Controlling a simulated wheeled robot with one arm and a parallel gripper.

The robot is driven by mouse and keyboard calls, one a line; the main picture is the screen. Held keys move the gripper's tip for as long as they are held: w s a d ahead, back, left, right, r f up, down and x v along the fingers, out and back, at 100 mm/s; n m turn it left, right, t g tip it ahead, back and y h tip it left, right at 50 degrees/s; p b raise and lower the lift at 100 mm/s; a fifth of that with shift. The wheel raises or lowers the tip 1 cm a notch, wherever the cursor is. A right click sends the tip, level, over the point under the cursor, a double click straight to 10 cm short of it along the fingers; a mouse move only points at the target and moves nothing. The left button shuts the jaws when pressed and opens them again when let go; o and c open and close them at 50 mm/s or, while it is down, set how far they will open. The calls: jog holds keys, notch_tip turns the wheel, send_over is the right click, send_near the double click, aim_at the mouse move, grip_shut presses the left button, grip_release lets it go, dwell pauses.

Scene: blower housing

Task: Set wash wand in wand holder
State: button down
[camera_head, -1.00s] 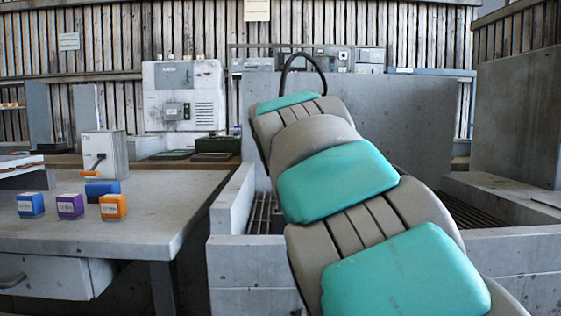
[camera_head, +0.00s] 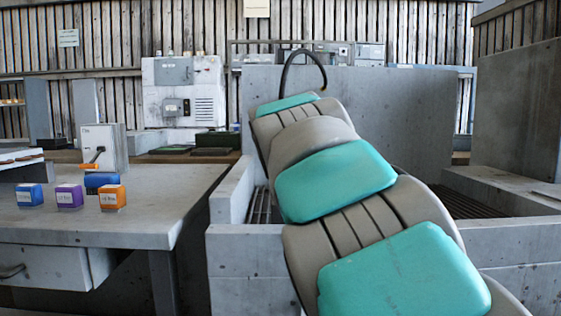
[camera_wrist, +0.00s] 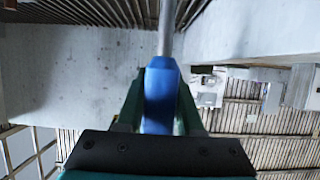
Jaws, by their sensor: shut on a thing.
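In the wrist view my gripper (camera_wrist: 161,88) is shut on the blue handle of the wash wand (camera_wrist: 160,104), with one dark green finger on each side. The wand's grey metal rod runs away from the gripper to the top edge of the view, towards a dark slatted grate. The rod's far end is out of view. In the head view my arm hides the gripper and most of the wand; a black curved hose (camera_head: 287,66) with a small yellow end shows above the arm. I cannot make out a wand holder in either view.
A grey-walled basin (camera_head: 245,240) with a slatted floor lies around my arm. A table (camera_head: 150,225) at left carries small blue, purple and orange boxes and a grey box (camera_head: 101,145) with an orange-ended lever. A white cabinet (camera_head: 184,92) stands behind. A tall wall (camera_head: 520,120) rises at right.

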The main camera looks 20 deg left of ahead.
jog(key=shift+f, duration=0.1)
dwell(0.4)
jog(key=shift+f+b, duration=0.55)
jog(key=shift+f, duration=0.3)
dwell(0.5)
jog(key=shift+c, duration=2.3)
grip_release()
jog(key=shift+s, duration=0.1)
jog(key=v, duration=0.7)
jog(key=shift+s, duration=0.25)
jog(key=shift+s+d, duration=0.1)
jog(key=shift+d, duration=0.05)
